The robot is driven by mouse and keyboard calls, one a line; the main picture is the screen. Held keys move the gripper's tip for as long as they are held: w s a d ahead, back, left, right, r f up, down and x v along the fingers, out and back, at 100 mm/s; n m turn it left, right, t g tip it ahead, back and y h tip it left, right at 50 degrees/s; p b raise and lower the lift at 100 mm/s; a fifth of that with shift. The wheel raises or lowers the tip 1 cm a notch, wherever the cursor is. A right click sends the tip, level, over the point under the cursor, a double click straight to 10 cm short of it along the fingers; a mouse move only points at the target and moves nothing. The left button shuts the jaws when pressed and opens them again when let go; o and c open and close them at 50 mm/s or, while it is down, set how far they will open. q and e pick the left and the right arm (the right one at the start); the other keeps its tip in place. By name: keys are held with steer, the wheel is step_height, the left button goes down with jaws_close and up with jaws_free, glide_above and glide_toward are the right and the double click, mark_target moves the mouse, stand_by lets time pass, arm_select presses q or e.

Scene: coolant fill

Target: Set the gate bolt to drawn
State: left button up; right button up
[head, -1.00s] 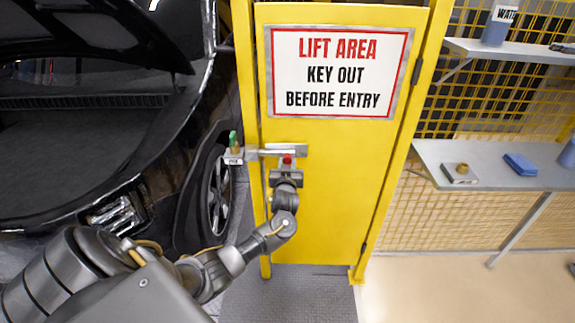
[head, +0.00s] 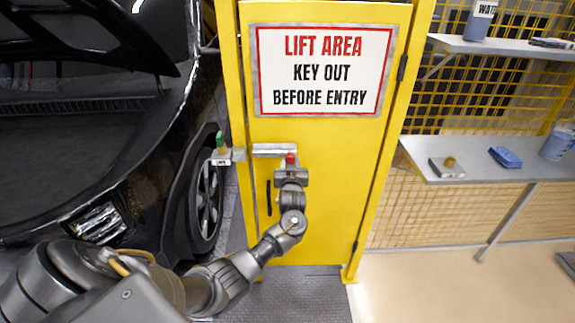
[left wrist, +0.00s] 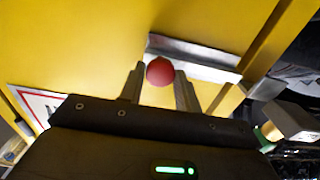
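The yellow gate (head: 330,190) stands upright and looks closed. Its gate bolt (head: 274,150) is a silver fitting with a red knob (head: 291,158), near the gate's left edge. In the left wrist view the red knob (left wrist: 160,71) sits between the fingertips, in front of the silver bolt fitting (left wrist: 195,57). My left gripper (head: 291,166) appears shut on the knob, with little gap on either side. A grey keeper (head: 238,154) sits on the post left of the bolt, and yellow shows between them. My right gripper is not in view.
A green-topped key piece (head: 221,141) stands on a labelled holder left of the post. A black car (head: 110,150) fills the left. Right of the gate, a shelf (head: 480,172) holds a blue item (head: 505,157) and a cup (head: 556,144).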

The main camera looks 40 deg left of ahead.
arm_select(q)
steer(key=o, duration=0.4)
steer(key=shift+w+d, duration=0.2)
steer(key=shift+d, duration=0.1)
steer(key=shift+o, duration=0.2)
steer(key=shift+a, duration=0.1)
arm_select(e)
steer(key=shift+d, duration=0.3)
arm_select(q)
steer(key=shift+s, duration=0.1)
steer(key=b+v, duration=0.1)
steer(key=v, duration=0.9)
steer(key=shift+s+d+b, duration=0.25)
steer(key=shift+b, duration=0.05)
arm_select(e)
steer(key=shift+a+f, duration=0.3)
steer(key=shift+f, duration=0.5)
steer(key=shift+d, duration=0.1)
